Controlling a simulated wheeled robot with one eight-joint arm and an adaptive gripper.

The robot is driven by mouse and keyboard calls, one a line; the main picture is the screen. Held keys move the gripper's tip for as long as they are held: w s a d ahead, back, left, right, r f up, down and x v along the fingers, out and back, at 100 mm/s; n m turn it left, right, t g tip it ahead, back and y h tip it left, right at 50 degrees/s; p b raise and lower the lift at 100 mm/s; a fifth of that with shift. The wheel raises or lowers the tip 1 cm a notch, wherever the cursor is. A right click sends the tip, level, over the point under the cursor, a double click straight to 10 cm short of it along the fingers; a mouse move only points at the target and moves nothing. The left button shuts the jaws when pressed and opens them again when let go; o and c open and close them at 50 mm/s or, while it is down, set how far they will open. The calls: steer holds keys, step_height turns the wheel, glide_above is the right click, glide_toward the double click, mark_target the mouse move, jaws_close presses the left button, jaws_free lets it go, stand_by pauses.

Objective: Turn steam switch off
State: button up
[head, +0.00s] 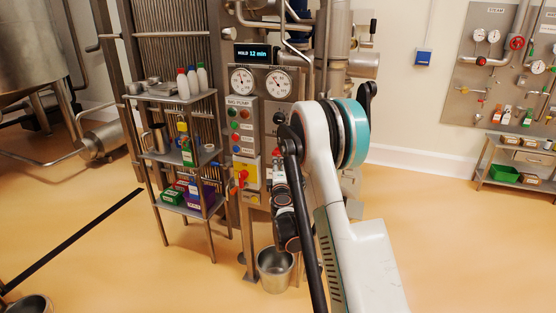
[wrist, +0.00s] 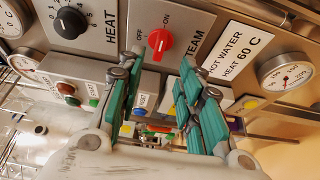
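The steam switch (wrist: 160,42) is a red rotary knob on a grey plate marked OFF, ON and STEAM in the wrist view. A light line runs along its handle, close to upright in the picture; I cannot tell for sure which mark it points to. My gripper (wrist: 160,68) is open, with teal-padded fingers spread to either side below the knob in the picture. Nothing is between the fingers, and the knob appears beyond the fingertips, apart from them. In the head view my arm covers part of the machine, and I cannot make out the switch or fingertips.
A black HEAT knob (wrist: 70,22) is left of the switch, and a hot water label (wrist: 236,52) and gauge (wrist: 286,76) are right. In the head view, a shelf rack (head: 178,150) stands left of the panel and a steel bucket (head: 274,268) below. Floor at right is clear.

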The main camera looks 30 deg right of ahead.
mark_target(278, 155)
steer(key=b+x, duration=0.2)
steer(key=x, duration=0.7)
jaws_close()
